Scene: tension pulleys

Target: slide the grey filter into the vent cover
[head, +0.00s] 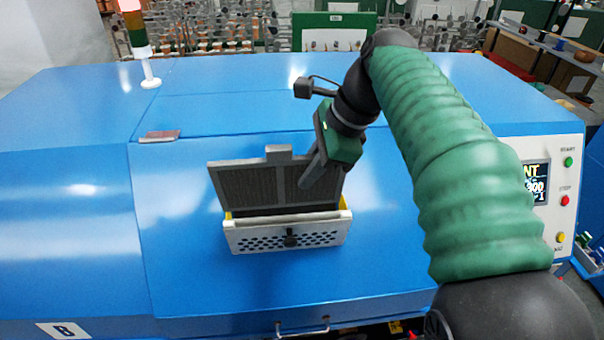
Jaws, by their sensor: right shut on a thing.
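The grey filter (243,187) is a dark mesh panel in a grey frame with a tab on its top edge. It stands nearly upright, leaning back slightly, with its lower edge at the opening of the vent cover (260,241). The vent cover is a white perforated front with a black knob and yellow inner sides, tilted out from the blue machine. How deep the filter sits is hidden behind the cover's top rim. My right gripper (308,182) is shut on the filter's right part, with a finger across its front face. My left gripper is not in view.
The blue machine casing (80,180) fills most of the view, with broad clear surfaces. A signal lamp (137,40) stands at the back left. A control panel (545,185) with buttons and a display is at the right, partly behind my right arm. A small hinge (160,136) lies upper left.

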